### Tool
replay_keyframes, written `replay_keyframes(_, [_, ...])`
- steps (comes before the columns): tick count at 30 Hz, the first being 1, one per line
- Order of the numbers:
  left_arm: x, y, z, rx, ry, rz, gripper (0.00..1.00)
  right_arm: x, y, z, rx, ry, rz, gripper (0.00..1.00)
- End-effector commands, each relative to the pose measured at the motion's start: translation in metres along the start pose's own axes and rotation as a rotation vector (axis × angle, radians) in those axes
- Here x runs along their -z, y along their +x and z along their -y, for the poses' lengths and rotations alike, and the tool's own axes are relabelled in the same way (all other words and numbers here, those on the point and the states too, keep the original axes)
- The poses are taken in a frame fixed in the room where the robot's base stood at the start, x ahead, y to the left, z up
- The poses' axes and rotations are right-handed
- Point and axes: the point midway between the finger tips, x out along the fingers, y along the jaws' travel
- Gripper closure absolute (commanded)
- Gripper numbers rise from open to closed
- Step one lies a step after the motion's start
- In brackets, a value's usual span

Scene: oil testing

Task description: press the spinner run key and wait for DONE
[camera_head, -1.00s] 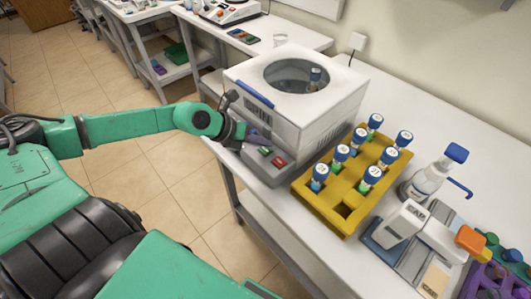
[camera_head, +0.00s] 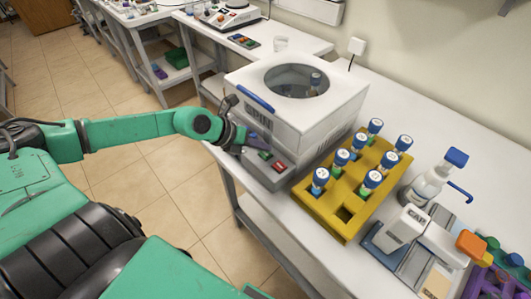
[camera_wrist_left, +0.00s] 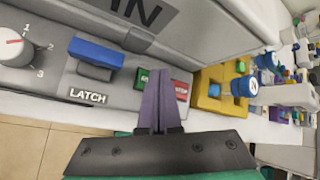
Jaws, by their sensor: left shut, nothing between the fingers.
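My left gripper (camera_head: 248,139) is at the panel, just left of the green key. In the left wrist view my shut, empty purple fingers (camera_wrist_left: 158,80) overlap the green key (camera_wrist_left: 141,80), hiding part of it; I cannot tell whether they touch it. The red key (camera_wrist_left: 181,90) is to their right. No DONE text is readable. My right gripper is not in view.
A blue LATCH key (camera_wrist_left: 96,52) and a numbered knob (camera_wrist_left: 15,47) are left of the fingers. A yellow rack (camera_head: 333,205) with several blue-capped tubes stands right of the spinner. A wash bottle (camera_head: 425,183) and a capper (camera_head: 400,232) stand further right.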

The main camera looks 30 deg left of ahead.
Motion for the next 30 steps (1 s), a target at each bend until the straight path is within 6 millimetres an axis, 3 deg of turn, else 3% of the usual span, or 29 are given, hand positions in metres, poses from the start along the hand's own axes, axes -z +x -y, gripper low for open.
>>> replay_keyframes(23, [0.0, 0.0, 0.0, 0.0, 0.0, 0.0, 1.0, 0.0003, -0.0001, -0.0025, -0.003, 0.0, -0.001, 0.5])
replay_keyframes(30, [0.0047, 0.0063, -0.0046, 0.0, 0.0, 0.0, 1.0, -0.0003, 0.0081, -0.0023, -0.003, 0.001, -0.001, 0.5])
